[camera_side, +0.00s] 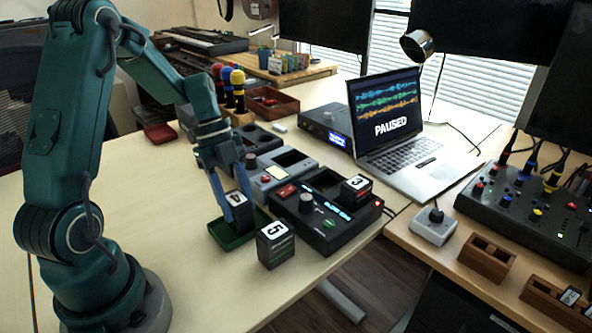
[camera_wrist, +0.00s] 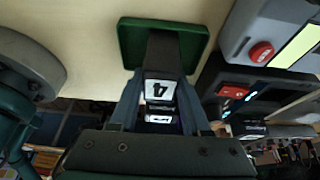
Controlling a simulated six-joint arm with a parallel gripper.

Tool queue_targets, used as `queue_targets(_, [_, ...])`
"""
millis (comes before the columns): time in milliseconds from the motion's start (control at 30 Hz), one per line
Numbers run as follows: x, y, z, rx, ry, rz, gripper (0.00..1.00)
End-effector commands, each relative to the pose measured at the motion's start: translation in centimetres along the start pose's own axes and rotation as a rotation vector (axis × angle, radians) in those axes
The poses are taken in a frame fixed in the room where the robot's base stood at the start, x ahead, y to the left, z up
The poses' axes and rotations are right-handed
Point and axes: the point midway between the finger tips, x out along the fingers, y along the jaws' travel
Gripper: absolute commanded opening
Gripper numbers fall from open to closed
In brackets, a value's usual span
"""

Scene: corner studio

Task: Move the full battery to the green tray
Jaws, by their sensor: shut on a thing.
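A black battery with a white label marked 4 (camera_side: 236,199) stands at the green tray (camera_side: 228,240), over or in it. My gripper (camera_side: 232,205) is shut on this battery from above. In the wrist view the battery (camera_wrist: 160,88) sits between my fingers, with the green tray (camera_wrist: 128,42) just beyond it. Whether the battery's base touches the tray floor I cannot tell. Battery 5 (camera_side: 275,246) stands on the table right of the tray. Battery 3 (camera_side: 356,191) sits in the black charger (camera_side: 318,224). No view clearly shows which battery is full.
A grey device with a red button (camera_side: 265,176) stands behind the black charger. The laptop (camera_side: 405,150) reads PAUSED. Wooden blocks (camera_side: 487,258) and a mixer (camera_side: 530,205) are on the right-hand table.

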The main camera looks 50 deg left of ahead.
Motion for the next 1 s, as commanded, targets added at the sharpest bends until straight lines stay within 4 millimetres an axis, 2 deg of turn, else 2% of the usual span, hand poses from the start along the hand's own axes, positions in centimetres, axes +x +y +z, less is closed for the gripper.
queue_targets(367, [0.4,0.0,0.2,0.000,0.001,0.000,0.00])
queue_targets(400, [0.5,0.0,0.2,0.001,0.000,0.000,0.55])
queue_targets(467, [0.4,0.0,0.2,0.001,0.000,0.000,0.77])
queue_targets(833, [0.2,0.0,0.1,0.001,-0.001,-0.001,0.77])
queue_targets(1000, [-1.8,-0.1,0.2,0.003,-0.004,-0.007,0.77])
